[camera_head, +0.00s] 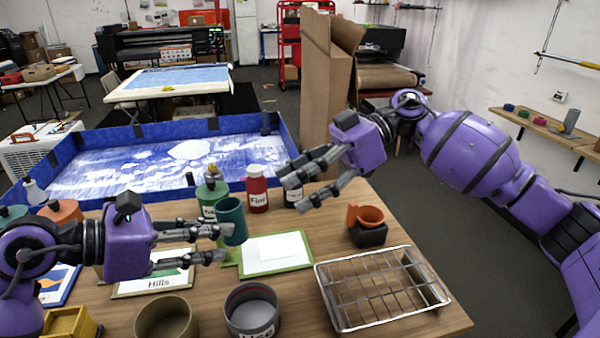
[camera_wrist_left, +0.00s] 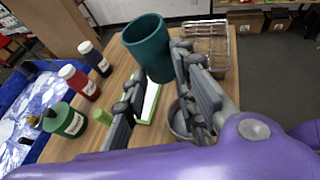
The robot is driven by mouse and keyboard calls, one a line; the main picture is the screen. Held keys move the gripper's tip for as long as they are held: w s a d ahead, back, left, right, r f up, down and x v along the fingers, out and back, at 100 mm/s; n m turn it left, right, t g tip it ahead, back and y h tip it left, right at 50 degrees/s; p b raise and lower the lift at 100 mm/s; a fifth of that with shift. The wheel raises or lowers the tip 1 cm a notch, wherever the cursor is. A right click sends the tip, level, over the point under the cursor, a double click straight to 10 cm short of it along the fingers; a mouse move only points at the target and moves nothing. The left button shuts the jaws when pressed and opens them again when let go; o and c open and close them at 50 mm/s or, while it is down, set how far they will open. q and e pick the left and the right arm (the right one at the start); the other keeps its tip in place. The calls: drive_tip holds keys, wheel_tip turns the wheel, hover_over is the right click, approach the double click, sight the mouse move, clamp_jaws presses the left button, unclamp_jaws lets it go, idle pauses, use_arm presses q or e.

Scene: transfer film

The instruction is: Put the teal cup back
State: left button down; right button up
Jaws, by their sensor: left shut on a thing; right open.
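The teal cup (camera_head: 232,220) is upright at the fingertips of my left gripper (camera_head: 226,243), above the wooden table. My left gripper is shut on it. In the left wrist view the cup (camera_wrist_left: 148,47) shows its dark, empty-looking inside, by the tips of my left gripper's fingers (camera_wrist_left: 160,85). My right gripper (camera_head: 297,193) is open and empty, over the table behind the green-framed board and near the bottles. Whether the cup touches anything below is hidden by the fingers.
A wire rack (camera_head: 325,290) sits at the front right of the table (camera_head: 300,318). A green-framed board (camera_head: 300,262) lies mid-table. Green (camera_head: 211,190), red (camera_head: 257,190) and dark (camera_head: 292,197) bottles stand behind. Two bowls (camera_head: 252,312) stand in front.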

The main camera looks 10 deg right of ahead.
sight(241, 209)
drive_tip(key=x, duration=1.1)
drive_tip(key=shift+a+r, duration=0.15)
drive_tip(key=c, duration=1.2)
use_arm(q)
drive_tip(key=c, duration=1.3)
unclamp_jaws()
drive_tip(key=shift+c, duration=0.2)
use_arm(e)
drive_tip(key=shift+c, duration=0.3)
